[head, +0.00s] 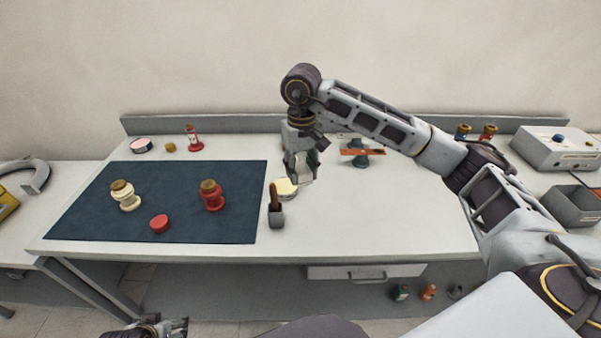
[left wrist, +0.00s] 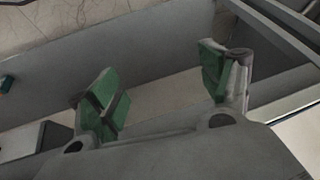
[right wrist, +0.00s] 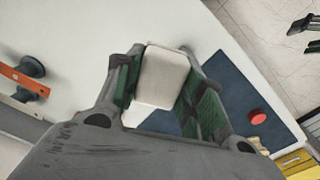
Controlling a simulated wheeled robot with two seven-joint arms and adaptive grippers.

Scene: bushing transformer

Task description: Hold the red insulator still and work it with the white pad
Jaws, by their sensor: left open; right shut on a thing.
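The red insulator (head: 212,199) with a brown top stands upright on the dark blue mat (head: 185,222) in the head view. My right gripper (head: 301,178) is to its right, above the white table, shut on the white pad (right wrist: 163,78), which fills the space between its green-lined fingers in the right wrist view.
A cream insulator (head: 124,197) and a red disc (head: 159,223) are on the mat. An orange bar on a stand (head: 361,152) is behind. The table's front right is clear.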

